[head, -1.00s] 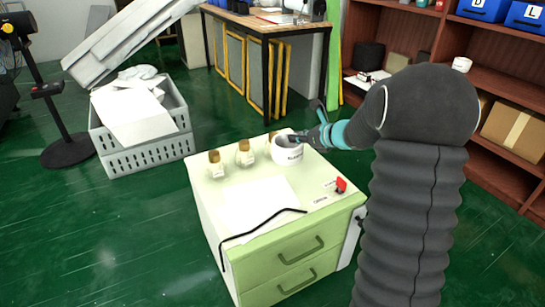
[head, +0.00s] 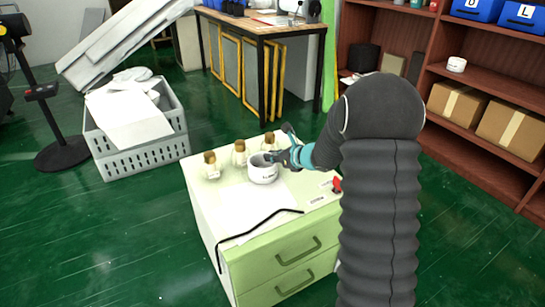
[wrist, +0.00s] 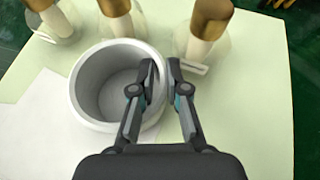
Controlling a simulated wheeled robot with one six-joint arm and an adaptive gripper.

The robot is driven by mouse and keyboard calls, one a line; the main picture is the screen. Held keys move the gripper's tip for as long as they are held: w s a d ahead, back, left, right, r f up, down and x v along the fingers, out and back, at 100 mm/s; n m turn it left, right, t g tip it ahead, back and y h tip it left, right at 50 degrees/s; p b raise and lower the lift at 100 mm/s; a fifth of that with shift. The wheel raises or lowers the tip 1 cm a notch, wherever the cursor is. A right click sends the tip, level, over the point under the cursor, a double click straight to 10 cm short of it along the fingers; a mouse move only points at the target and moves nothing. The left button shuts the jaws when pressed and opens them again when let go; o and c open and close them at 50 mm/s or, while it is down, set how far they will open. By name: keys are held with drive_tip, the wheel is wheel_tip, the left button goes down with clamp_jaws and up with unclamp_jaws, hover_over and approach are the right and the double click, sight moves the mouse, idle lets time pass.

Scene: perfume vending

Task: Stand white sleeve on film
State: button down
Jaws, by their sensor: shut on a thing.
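The white sleeve (head: 263,174) is an open, thick-walled white ring with dark print on its side. In the wrist view the sleeve (wrist: 92,118) shows its open top, with its wall between my fingers. My gripper (wrist: 164,75) is shut on its right wall, one finger inside and one outside. In the head view my gripper (head: 275,158) reaches in from the right. The sleeve looks upright, at the back edge of the white film (head: 255,206), which lies flat on the green cabinet top. The film (wrist: 35,135) shows left of the sleeve in the wrist view. I cannot tell whether the sleeve touches the surface.
Three gold-capped bottles stand close behind the sleeve: left (head: 210,168), middle (head: 240,156) and right (head: 269,144). A black cord (head: 258,228) crosses the film's front. A red item (head: 337,184) sits at the right edge of the cabinet (head: 215,215).

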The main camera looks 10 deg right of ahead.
drive_tip(key=shift+f, duration=0.15)
drive_tip(key=c, duration=1.2)
unclamp_jaws()
drive_tip(key=shift+o, duration=0.2)
